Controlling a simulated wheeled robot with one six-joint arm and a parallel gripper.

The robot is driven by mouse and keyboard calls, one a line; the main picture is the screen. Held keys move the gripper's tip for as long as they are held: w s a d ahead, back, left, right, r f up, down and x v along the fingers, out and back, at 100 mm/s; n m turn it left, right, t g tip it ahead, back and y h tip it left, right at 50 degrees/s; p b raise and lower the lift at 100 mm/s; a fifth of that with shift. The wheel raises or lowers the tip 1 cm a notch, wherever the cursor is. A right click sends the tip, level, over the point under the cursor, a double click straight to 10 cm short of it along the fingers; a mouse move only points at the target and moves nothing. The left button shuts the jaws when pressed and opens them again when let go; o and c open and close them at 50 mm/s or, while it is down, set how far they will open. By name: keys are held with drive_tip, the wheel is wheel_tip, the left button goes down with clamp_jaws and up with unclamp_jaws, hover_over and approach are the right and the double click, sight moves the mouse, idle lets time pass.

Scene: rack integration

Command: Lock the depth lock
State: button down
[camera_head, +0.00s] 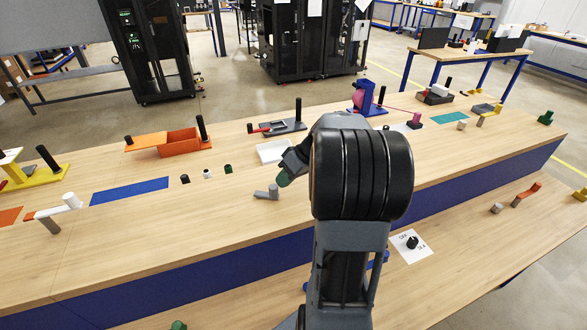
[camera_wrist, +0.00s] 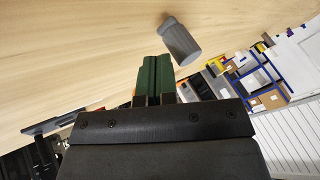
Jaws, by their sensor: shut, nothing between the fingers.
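My gripper (camera_head: 284,178) is over the middle of the long wooden table, its green fingertips angled down. In the wrist view the green fingers (camera_wrist: 154,80) are pressed together with nothing between them. A grey post with a short lever (camera_head: 268,193) is on the table just left of and below the fingertips in the head view. In the wrist view a grey rounded piece (camera_wrist: 182,44) stands just beyond the fingertips, to their right, and seems apart from them. It looks like the depth lock, though no label shows. My arm hides part of the table behind it.
Small black, white and green knobs (camera_head: 207,174) stand left of my gripper. A white tray (camera_head: 272,152) lies behind it. An orange box (camera_head: 178,141) is at the back left. A blue mat (camera_head: 130,190) lies at left. Bare wood surrounds the grey post.

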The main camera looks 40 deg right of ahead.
drive_tip(key=v, duration=1.3)
drive_tip(key=shift+r, duration=0.15)
drive_tip(key=shift+d, duration=0.1)
